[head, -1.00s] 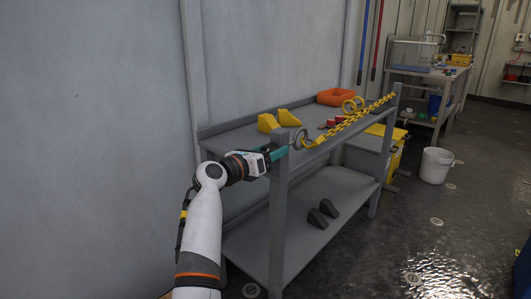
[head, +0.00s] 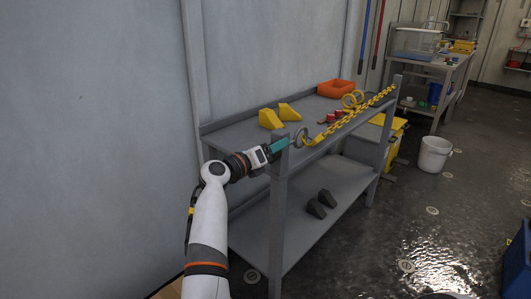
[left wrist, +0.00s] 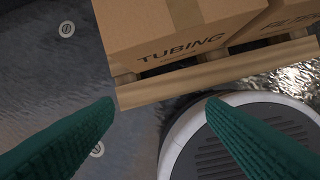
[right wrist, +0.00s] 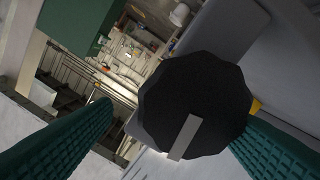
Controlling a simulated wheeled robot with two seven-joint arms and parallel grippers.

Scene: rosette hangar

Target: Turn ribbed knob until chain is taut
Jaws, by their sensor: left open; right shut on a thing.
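The black ribbed knob (right wrist: 195,95) has a pale grey stripe on its face and fills the middle of the right wrist view. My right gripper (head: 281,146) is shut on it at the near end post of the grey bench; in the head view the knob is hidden. The yellow chain (head: 352,119) runs from a yellow hook (head: 309,141) beside a grey ring (head: 300,136) up to the far post. It looks nearly straight; I cannot tell whether slack is left. My left gripper (left wrist: 160,101) is open and empty, above the floor.
Yellow wedges (head: 279,115), an orange bin (head: 336,90) and small red parts lie on the bench (head: 240,135). Dark wedges (head: 321,203) lie on its lower shelf. A white bucket (head: 434,154) stands to the right. A carton marked TUBING (left wrist: 180,28) sits on a pallet near my left gripper.

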